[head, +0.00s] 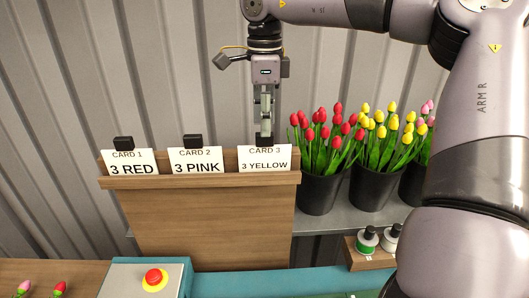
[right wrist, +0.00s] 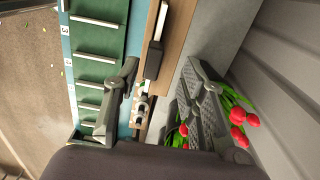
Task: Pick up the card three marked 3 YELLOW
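Card three (head: 265,160), a white card reading CARD 3, 3 YELLOW, stands upright at the right end of the wooden rack (head: 200,183). A dark grip block shows at its top edge, partly behind my fingertips. My right gripper (head: 265,132) points down right above this card. In the right wrist view its two fingers (right wrist: 160,100) are spread apart, with the black block (right wrist: 153,60) and the rack edge showing between them. I cannot tell whether the fingers touch the block. My left gripper is not in view.
Card one (head: 130,163) and card two (head: 195,162) stand left on the rack. Buckets of red tulips (head: 320,135) and yellow tulips (head: 380,135) stand close on the right. A red button (head: 154,277), spools (head: 368,238) and a teal conveyor (head: 250,284) are in front.

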